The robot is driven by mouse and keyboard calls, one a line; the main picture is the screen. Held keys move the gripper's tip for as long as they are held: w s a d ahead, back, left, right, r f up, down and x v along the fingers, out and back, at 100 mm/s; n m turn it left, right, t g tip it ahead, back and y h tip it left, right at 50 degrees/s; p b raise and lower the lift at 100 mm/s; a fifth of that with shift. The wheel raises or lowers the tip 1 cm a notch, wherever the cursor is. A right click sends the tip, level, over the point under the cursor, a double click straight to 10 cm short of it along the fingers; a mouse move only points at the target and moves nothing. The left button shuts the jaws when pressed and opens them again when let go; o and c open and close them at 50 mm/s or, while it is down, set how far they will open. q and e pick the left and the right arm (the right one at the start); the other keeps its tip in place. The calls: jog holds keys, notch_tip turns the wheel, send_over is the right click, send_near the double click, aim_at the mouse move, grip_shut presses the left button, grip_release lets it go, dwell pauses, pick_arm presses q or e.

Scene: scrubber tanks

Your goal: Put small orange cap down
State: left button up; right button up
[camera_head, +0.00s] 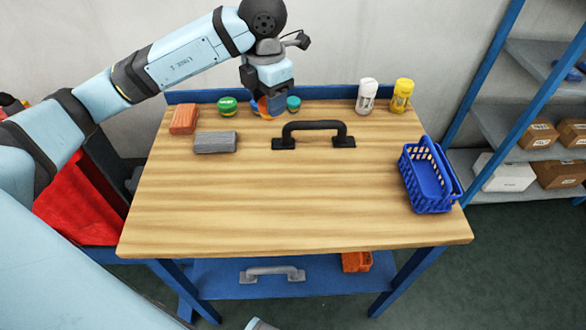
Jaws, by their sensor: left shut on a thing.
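The small orange cap (263,108) is at the back of the wooden table, between a green cap (227,106) and a teal cap (293,104). My left gripper (272,103) reaches down from above and is shut on the orange cap. The fingers hide much of the cap. It is low, at about the tabletop; I cannot tell whether it touches the wood. My right gripper is not in view.
The table (280,205) also holds an orange brick (184,119), a grey brick (215,142), a black handle (313,126), a white bottle (366,95), a yellow bottle (402,95) and a blue basket (428,177). The middle and front are clear.

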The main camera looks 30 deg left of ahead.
pick_arm(q)
jog(key=n, duration=0.1)
jog(key=r+n+b, duration=0.1)
jog(key=n, duration=0.2)
jog(key=shift+s+a+r, duration=0.15)
jog(key=shift+a+r, duration=0.1)
jog(key=shift+a, duration=0.15)
jog(key=shift+f, duration=0.15)
notch_tip(320, 180, down, 19)
jog(key=shift+f+b, duration=0.2)
jog(key=shift+b, duration=0.55)
jog(key=shift+f, duration=0.1)
jog(key=shift+f, duration=0.15)
jog(key=o, duration=1)
jog(key=shift+o, duration=0.2)
notch_tip(320, 180, up, 13)
jog(key=shift+f, duration=0.2)
